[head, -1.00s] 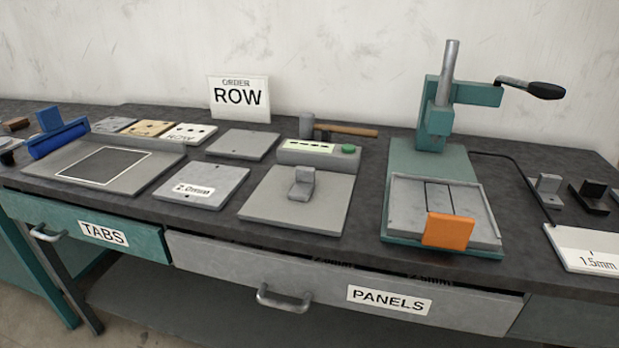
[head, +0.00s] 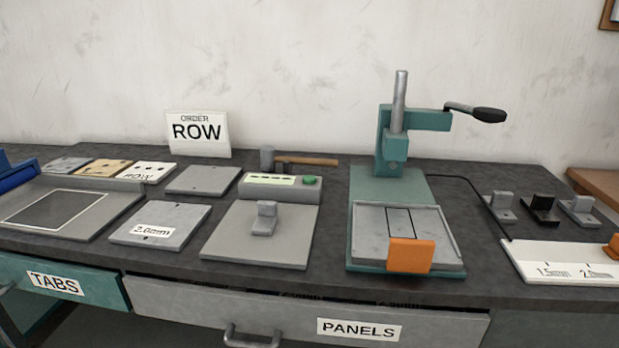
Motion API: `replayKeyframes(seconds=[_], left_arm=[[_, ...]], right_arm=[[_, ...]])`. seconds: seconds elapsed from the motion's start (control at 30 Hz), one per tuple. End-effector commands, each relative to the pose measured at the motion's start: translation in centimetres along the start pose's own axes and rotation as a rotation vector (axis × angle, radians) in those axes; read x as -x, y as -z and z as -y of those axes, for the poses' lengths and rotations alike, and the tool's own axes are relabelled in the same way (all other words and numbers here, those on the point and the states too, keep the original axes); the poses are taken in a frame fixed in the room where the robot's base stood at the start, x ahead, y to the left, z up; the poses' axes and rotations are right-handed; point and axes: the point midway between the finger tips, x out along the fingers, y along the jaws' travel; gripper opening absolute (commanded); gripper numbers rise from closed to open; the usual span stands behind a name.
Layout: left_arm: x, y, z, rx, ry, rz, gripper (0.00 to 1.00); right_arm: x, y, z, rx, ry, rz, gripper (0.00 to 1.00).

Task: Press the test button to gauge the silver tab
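The silver tab (head: 265,217), a small grey L-shaped piece, stands on the flat grey plate of the gauge (head: 225,247) in the head view. At the back of that plate is a pale housing (head: 257,190) with a light display strip (head: 271,180). The green test button (head: 310,180) sits on top of the housing at its right end. Whether the button is pressed cannot be told. Neither of my grippers shows in the head view.
A teal press (head: 390,165) with a lever and orange block (head: 410,255) stands right of the gauge. A 2.0mm plate (head: 165,223) lies left, a hammer (head: 300,161) behind. More tabs (head: 541,207) and a white marked strip (head: 570,268) are at right.

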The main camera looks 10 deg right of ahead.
Motion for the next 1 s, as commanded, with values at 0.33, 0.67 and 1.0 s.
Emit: replayKeyframes(seconds=[0.33,0.67,1.0], left_arm=[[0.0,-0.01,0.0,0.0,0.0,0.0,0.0],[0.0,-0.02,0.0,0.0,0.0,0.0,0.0],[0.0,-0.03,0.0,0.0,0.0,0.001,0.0]], right_arm=[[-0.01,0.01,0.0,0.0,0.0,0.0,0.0],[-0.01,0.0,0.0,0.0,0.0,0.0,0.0],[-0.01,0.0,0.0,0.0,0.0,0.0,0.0]])
